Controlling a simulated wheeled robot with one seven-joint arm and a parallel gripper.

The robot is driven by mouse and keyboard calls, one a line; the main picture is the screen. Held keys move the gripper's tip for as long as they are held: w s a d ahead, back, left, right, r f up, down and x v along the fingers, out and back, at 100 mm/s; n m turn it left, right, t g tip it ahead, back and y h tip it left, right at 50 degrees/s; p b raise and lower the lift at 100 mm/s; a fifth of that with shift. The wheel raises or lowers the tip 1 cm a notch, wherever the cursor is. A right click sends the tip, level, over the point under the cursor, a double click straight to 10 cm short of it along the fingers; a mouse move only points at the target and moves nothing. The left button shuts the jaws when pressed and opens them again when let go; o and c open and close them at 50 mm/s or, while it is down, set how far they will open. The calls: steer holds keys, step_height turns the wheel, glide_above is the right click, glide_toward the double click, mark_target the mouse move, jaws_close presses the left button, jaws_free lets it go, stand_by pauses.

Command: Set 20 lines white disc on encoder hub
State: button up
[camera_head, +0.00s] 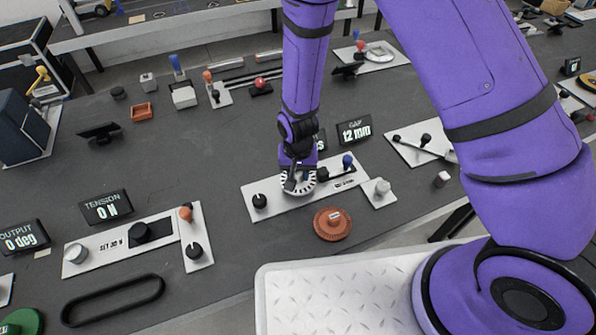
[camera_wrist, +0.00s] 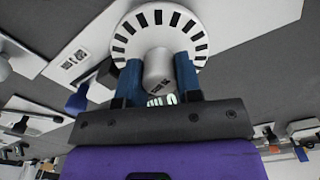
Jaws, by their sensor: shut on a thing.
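A white disc with a ring of black slots (camera_head: 298,187) is in my gripper, over the middle of a white panel (camera_head: 275,204). In the wrist view the disc (camera_wrist: 158,18) faces me, and my gripper's blue fingers (camera_wrist: 158,78) are shut on its pale central boss (camera_wrist: 160,66). The boss carries small print that I cannot read. My gripper also shows in the head view (camera_head: 297,173). The encoder hub is not visible; the disc or gripper may hide it. I cannot tell whether the disc touches the panel or hovers above it.
An orange-brown disc (camera_head: 332,224) lies in front of the panel. The panel bears a black knob (camera_head: 259,201) and a blue-topped lever (camera_head: 347,162); a grey knob (camera_head: 382,187) is at its right. A display reading GAP 12 mm (camera_head: 354,131) stands behind. A black belt loop (camera_head: 113,299) lies front left.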

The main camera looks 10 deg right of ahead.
steer(key=shift+f, duration=0.55)
stand_by(0.4)
steer(key=o, duration=0.6)
steer(key=shift+o, duration=0.2)
steer(key=shift+r, duration=0.1)
steer(key=shift+r, duration=5.4)
